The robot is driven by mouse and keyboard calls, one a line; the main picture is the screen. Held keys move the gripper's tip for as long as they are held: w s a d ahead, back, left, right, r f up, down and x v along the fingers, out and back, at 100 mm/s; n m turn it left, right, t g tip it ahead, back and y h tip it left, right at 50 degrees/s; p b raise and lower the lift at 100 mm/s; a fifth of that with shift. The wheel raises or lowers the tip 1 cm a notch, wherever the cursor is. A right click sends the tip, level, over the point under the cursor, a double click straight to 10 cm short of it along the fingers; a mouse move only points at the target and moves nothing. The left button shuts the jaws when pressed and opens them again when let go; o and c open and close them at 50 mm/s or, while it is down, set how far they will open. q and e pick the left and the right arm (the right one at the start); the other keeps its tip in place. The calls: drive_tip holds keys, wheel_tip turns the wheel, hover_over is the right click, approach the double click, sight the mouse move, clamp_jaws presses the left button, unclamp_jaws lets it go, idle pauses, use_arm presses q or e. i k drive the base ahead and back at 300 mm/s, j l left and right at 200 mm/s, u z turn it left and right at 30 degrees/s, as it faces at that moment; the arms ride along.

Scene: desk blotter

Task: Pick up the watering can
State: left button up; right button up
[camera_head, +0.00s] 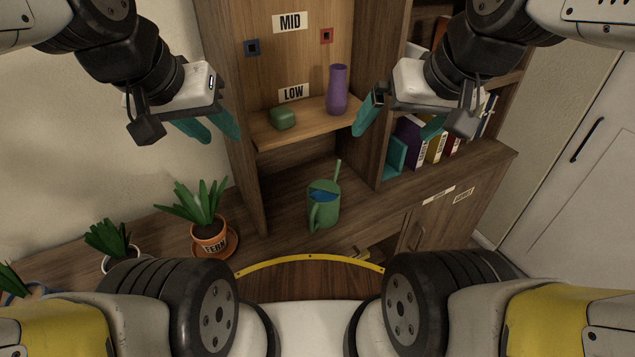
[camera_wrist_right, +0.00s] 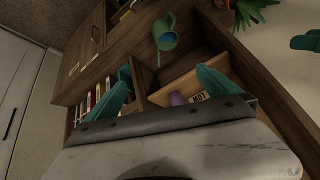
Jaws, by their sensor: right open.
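A green watering can (camera_head: 323,205) with blue inside stands upright on the wooden counter below the low shelf, its spout pointing up. It also shows in the right wrist view (camera_wrist_right: 165,33), apart from my fingers. My right gripper (camera_head: 402,122) is open and empty, up and to the right of the can, in front of the bookcase; its teal fingers (camera_wrist_right: 165,90) are spread in the wrist view. My left gripper (camera_head: 208,128) is up and to the left of the can. Its teal fingers look apart with nothing between them.
A purple vase (camera_head: 337,90) and a green box (camera_head: 282,118) sit on the low shelf (camera_head: 310,122). Books (camera_head: 435,142) stand at the right. A fern pot (camera_head: 208,235) and other potted plants (camera_head: 108,242) stand left of the can. Upright panels flank the can's bay.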

sight(323, 196)
drive_tip(key=z, duration=0.1)
drive_tip(key=u, duration=2.5)
drive_tip(key=z, duration=2.5)
drive_tip(key=k+l+u, duration=0.25)
drive_tip(key=l+u, duration=0.15)
